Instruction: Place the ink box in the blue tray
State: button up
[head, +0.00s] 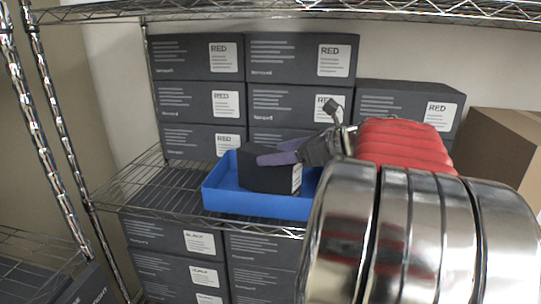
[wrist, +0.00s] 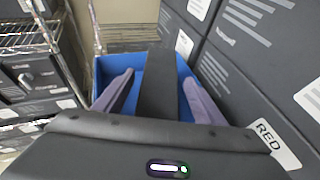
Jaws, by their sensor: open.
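The dark ink box (head: 270,174) is inside the blue tray (head: 255,204), which stands on the wire shelf. In the wrist view the ink box (wrist: 158,85) shows as a dark block between my two purple fingers, with the tray's blue wall (wrist: 110,68) around it. My gripper (head: 280,156) is open at the ink box, its fingers on either side in the wrist view (wrist: 158,88), with gaps visible between them and the box. The tray's right end is hidden behind my arm in the head view.
Stacked dark boxes labelled RED (head: 300,58) stand right behind the tray. More dark boxes (head: 175,240) are on the shelf below. The wire shelf (head: 150,190) is bare left of the tray. A cardboard box (head: 505,135) stands at the right. A metal post (head: 60,130) is at the left.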

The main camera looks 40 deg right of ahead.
jog(key=v, duration=0.9)
jog(key=shift+w, duration=0.1)
dwell(0.6)
jog(key=w+a+n+g, duration=0.1)
jog(key=w+a+n, duration=0.5)
jog(key=w+a, duration=0.45)
jog(key=a+f+n+g, duration=0.2)
jog(key=a+n, duration=0.4)
jog(key=a, duration=0.5)
jog(key=s+a+f+n+g+h, duration=0.1)
jog(key=s+a+f+n+g, duration=0.1)
jog(key=s+a+f+n, duration=0.4)
jog(key=s+a+f+n+g+h, duration=0.2)
jog(key=s+a+f+n, duration=0.5)
jog(key=n, duration=0.8)
jog(key=shift+s+f+g+h, duration=0.3)
jog(key=shift+s+f, duration=1.35)
jog(key=shift+f, duration=0.55)
